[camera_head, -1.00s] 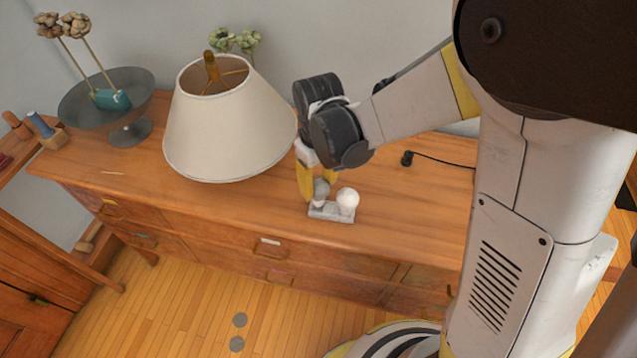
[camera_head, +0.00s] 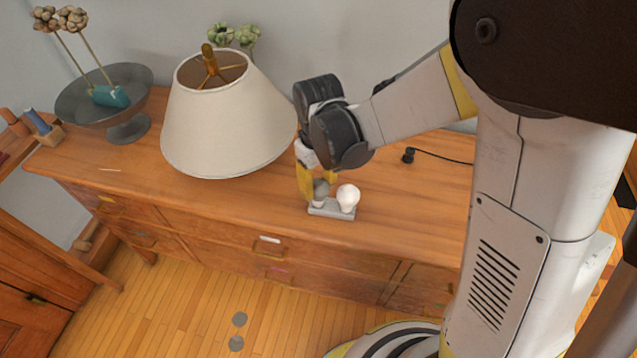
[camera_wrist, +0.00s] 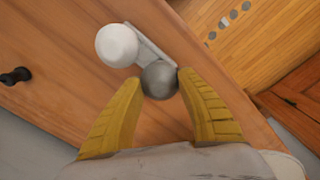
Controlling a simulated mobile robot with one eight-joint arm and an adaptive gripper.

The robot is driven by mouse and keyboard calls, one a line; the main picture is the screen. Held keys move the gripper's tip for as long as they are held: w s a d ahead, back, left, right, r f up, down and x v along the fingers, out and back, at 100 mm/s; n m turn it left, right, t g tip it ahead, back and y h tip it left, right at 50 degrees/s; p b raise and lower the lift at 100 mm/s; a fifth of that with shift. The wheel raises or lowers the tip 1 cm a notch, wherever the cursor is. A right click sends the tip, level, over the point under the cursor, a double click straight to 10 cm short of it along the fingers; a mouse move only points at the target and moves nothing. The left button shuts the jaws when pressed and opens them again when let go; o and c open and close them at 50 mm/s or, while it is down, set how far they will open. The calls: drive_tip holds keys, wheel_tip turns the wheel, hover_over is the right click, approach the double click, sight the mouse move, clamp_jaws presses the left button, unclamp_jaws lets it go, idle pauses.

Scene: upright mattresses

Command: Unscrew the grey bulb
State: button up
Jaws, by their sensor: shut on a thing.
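The grey bulb (camera_head: 321,190) stands upright at the left end of a small pale holder (camera_head: 331,212) near the dresser's front edge. A white bulb (camera_head: 348,197) stands beside it at the right end. My gripper (camera_head: 318,186) reaches down from above, its yellow fingers around the grey bulb. In the wrist view the grey bulb (camera_wrist: 159,80) sits between the fingertips of my gripper (camera_wrist: 160,76), which is shut on it. The white bulb (camera_wrist: 116,45) is just outside the fingers, and the holder (camera_wrist: 150,46) is partly hidden by both bulbs.
A lamp with a cream shade (camera_head: 225,125) stands left of my gripper on the wooden dresser (camera_head: 400,225). A dark bowl on a foot (camera_head: 75,110) is at the far left. A black cable end (camera_head: 408,155) lies to the right. The dresser top between lamp and holder is clear.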

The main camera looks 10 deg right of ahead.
drive_tip(key=shift+f, duration=0.4)
drive_tip(key=o, duration=1.3)
drive_tip(key=shift+o, duration=0.2)
drive_tip(key=shift+r, duration=0.15)
wheel_tip(320, 180, up, 12)
